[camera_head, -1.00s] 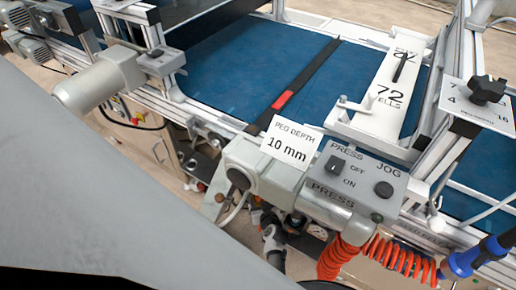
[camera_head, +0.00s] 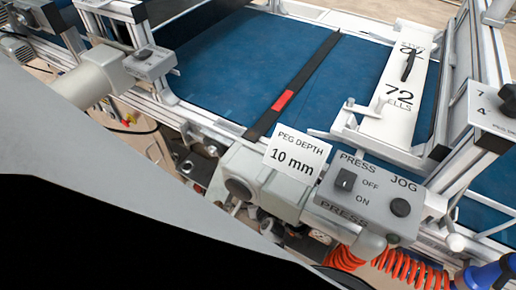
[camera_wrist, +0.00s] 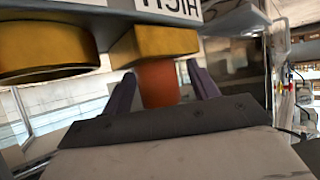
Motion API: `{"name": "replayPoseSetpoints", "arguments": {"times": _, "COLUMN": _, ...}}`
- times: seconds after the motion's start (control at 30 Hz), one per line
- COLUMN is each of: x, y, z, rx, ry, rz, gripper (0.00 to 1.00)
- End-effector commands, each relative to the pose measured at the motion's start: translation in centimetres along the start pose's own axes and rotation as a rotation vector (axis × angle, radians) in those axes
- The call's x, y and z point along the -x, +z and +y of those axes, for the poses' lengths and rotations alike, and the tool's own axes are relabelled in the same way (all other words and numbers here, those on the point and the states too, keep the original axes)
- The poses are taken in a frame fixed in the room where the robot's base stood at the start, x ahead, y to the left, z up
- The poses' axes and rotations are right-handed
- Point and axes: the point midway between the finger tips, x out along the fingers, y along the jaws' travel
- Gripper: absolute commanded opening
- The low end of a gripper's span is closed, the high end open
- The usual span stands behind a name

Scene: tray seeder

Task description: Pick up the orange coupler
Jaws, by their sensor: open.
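In the wrist view, an orange cylindrical piece (camera_wrist: 158,86), which looks like the coupler, hangs below a yellow-gold block (camera_wrist: 153,43). My gripper (camera_wrist: 165,78) is open, with one dark purple finger on each side of the orange piece. Small gaps seem to show on both sides, but I cannot tell how deep the piece sits between the fingers. Its upper end is hidden by the gold block. In the head view neither the coupler nor my gripper can be made out.
A second, round gold part (camera_wrist: 45,50) sits left of the block, under a grey plate with a partly cut-off label. In the head view, a seeder with a blue belt (camera_head: 235,70), a press/jog switch box (camera_head: 368,195) and an orange coiled hose (camera_head: 395,272) fill the space.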

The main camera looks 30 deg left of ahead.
Motion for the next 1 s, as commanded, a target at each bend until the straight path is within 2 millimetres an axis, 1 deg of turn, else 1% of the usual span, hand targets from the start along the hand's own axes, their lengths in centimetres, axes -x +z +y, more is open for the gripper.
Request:
{"name": "replayPoseSetpoints", "arguments": {"times": 0.1, "x": -0.04, "y": 0.40, "z": -0.03, "rx": 0.000, "ry": 0.000, "rz": -0.001, "gripper": 0.60}}
{"name": "replayPoseSetpoints", "arguments": {"times": 0.33, "x": -0.02, "y": 0.37, "z": -0.02, "rx": 0.000, "ry": 0.000, "rz": -0.001, "gripper": 0.60}}
{"name": "replayPoseSetpoints", "arguments": {"times": 0.7, "x": -0.02, "y": 0.35, "z": -0.03, "rx": 0.000, "ry": 0.000, "rz": -0.001, "gripper": 0.11}}
{"name": "replayPoseSetpoints", "arguments": {"times": 0.73, "x": -0.02, "y": 0.34, "z": -0.03, "rx": 0.000, "ry": 0.000, "rz": 0.000, "gripper": 0.08}}
{"name": "replayPoseSetpoints", "arguments": {"times": 1.0, "x": 0.00, "y": 0.13, "z": 0.01, "rx": 0.000, "ry": 0.001, "rz": 0.001, "gripper": 0.08}}
